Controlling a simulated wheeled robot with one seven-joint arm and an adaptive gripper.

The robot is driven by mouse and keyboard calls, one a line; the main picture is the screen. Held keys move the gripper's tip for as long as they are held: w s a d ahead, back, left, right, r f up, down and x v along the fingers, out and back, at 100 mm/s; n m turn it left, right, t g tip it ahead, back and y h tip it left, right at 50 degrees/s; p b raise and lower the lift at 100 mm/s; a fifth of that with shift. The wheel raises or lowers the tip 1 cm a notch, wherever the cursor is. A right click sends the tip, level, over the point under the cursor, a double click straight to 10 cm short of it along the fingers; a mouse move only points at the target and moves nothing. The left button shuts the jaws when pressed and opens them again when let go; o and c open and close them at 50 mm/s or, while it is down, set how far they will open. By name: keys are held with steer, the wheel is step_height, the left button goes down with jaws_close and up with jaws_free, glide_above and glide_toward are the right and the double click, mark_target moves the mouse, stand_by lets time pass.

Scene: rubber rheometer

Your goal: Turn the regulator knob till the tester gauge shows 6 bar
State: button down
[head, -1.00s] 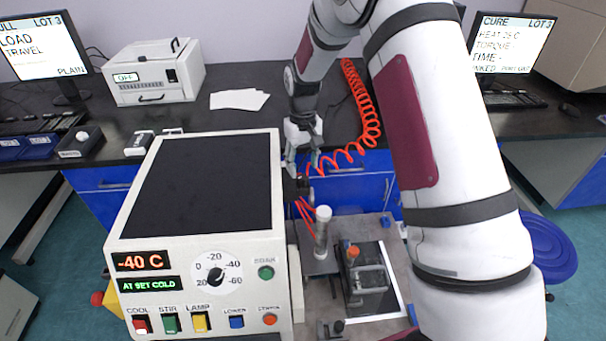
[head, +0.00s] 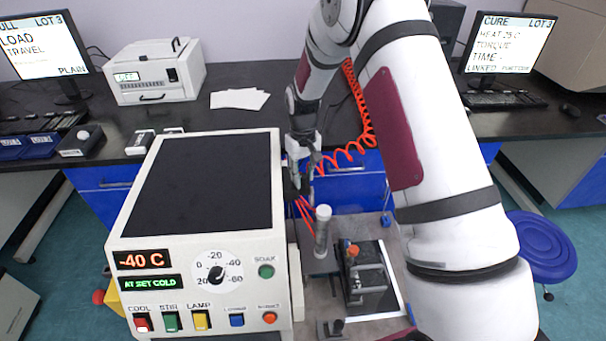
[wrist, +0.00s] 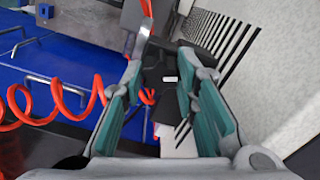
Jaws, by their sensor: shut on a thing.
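My gripper (head: 301,179) is behind the right rear edge of the white cold-bath box, low by the blue cabinet front. In the wrist view its two teal-padded fingers (wrist: 167,75) close around a dark part with a small white patch, which I take as the regulator knob (wrist: 155,73). The fingers hide much of it. In the head view a dark regulator body (head: 292,190) shows just below the fingers, with red tubes running down from it. I cannot make out the tester gauge face or its reading in either view.
The white cold-bath box (head: 281,235) stands close at the left of my gripper. A coiled orange hose (head: 345,155) hangs close at its right. A tester with a black clamp (head: 368,280) and an upright clear cylinder (head: 322,232) stand in front on a grey plate.

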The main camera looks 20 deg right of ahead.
mark_target(303, 176)
steer(key=shift+m+b, duration=0.5)
steer(key=shift+m, duration=0.4)
steer(key=c, duration=1.2)
jaws_free()
steer(key=shift+c, duration=0.2)
steer(key=shift+r, duration=0.1)
step_height(303, 176, up, 12)
